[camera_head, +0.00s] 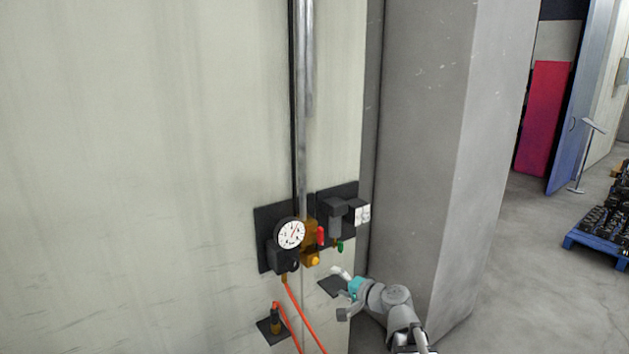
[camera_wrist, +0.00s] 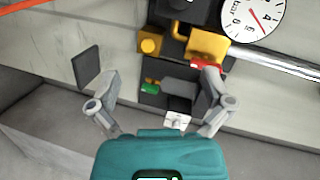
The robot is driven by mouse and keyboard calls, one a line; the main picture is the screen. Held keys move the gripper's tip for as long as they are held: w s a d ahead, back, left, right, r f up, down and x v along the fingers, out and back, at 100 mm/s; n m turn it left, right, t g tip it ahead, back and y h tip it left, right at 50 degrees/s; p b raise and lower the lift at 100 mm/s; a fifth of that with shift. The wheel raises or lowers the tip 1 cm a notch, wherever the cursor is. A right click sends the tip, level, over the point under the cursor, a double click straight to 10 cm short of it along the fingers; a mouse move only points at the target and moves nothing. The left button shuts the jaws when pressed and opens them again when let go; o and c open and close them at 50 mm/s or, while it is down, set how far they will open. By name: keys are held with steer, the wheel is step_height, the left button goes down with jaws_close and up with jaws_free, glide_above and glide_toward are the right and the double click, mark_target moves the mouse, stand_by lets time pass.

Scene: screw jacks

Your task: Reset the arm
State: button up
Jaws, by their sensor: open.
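My gripper (camera_head: 338,294) is at the lower middle of the head view, just right of and below the wall fittings. In the wrist view its two fingers (camera_wrist: 136,80) are spread wide apart, with nothing between them. The teal part of my gripper fills the bottom of the wrist view. My grey arm reaches up from the lower right in the head view, in front of the wall and the concrete pillar.
A round pressure gauge (camera_head: 291,233), a yellow fitting (camera_head: 309,238), a red handle (camera_head: 320,236) and a green part (camera_head: 340,246) sit on dark wall plates. Orange hoses (camera_head: 303,318) hang below. A concrete pillar (camera_head: 430,150) stands close right; open floor (camera_head: 500,260) lies beyond.

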steer(key=s+d+f+n+g+h+b, duration=0.3)
steer(key=s+f, duration=0.6)
steer(key=f, duration=0.3)
steer(key=s+d+f+n+g+h+b, duration=0.4)
steer(key=s+d+f+g+h+b, duration=0.2)
steer(key=f, duration=0.6)
steer(key=s+d+g+h, duration=0.1)
steer(key=s+g, duration=0.1)
steer(key=s, duration=0.1)
steer(key=shift+f+h, duration=0.15)
steer(key=shift+h, duration=0.15)
